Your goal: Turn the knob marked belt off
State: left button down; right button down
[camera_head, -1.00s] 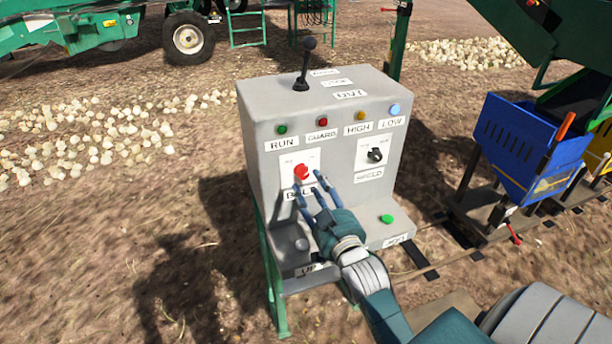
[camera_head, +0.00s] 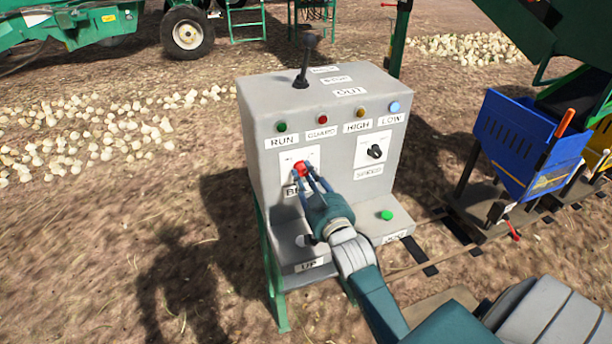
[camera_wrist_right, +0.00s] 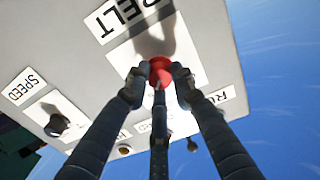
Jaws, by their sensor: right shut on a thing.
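The red belt knob (camera_head: 300,168) sits on a white plate on the front of the grey control box (camera_head: 262,190). The label under it is partly hidden by my fingers. My right gripper (camera_head: 306,172) is shut on the knob, with fingers on either side of it. My left gripper is not in view.
A black speed knob (camera_head: 375,152) is right of the belt knob. A green button (camera_head: 386,215) is on the lower ledge. A black lever (camera_head: 304,65) stands on top. A blue bin (camera_head: 520,145) stands at the right. Onions lie on the ground behind.

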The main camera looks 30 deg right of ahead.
jog(key=shift+n, duration=0.3)
jog(key=n+p, duration=0.1)
jog(key=n, duration=0.1)
jog(key=shift+n, duration=0.3)
jog(key=n+p, duration=0.1)
jog(key=n, duration=0.3)
jog(key=shift+n, duration=0.3)
jog(key=n+p, duration=0.1)
jog(key=n, duration=0.9)
jog(key=c, duration=1.5)
grip_release()
jog(key=shift+o, duration=0.2)
